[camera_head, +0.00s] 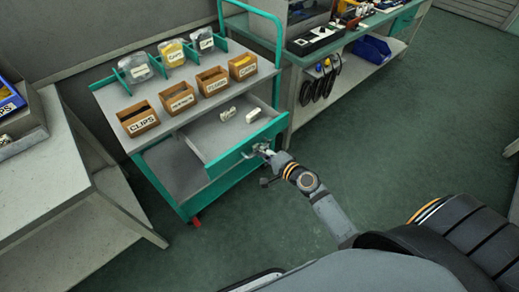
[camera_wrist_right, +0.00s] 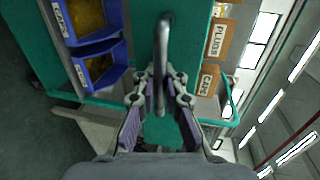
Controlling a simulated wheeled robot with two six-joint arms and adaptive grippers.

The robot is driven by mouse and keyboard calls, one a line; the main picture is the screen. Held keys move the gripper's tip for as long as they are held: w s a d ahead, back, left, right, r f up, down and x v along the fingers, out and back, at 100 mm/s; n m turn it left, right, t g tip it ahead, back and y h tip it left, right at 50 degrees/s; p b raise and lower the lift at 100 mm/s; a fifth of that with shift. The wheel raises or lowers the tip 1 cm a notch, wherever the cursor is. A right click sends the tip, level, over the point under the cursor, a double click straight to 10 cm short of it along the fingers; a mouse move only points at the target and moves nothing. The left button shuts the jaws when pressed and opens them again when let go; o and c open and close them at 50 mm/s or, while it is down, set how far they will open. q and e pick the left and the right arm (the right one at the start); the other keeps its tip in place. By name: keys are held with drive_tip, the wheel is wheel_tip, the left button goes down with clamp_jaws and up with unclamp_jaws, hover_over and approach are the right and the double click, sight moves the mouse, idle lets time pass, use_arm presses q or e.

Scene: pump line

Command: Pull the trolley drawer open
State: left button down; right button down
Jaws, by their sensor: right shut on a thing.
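The green trolley (camera_head: 152,170) stands left of centre in the head view. Its drawer stands pulled out toward me, showing a grey inside and two small pale items (camera_head: 253,116). The green drawer front (camera_head: 230,158) faces my right gripper (camera_head: 265,149), which is at its handle. In the right wrist view the grey bar handle (camera_wrist_right: 164,35) runs between the fingers of my right gripper (camera_wrist_right: 161,88), which is shut on it. The fingers hide part of the handle. My left gripper is in neither view.
Wooden boxes (camera_head: 138,120) and bagged parts (camera_head: 172,52) stand on the trolley top. A grey bench (camera_head: 40,185) is at the left. A workbench with a blue bin (camera_head: 372,48) on its lower shelf stands behind right. The green floor at right is clear.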

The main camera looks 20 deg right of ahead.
drive_tip(key=c, duration=1.7)
unclamp_jaws()
drive_tip(key=shift+r, duration=0.1)
drive_tip(key=shift+c, duration=0.2)
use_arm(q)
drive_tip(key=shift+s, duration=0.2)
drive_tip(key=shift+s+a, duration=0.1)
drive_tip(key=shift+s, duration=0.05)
use_arm(e)
drive_tip(key=shift+s+d, duration=0.1)
drive_tip(key=v, duration=0.7)
drive_tip(key=shift+s, duration=0.1)
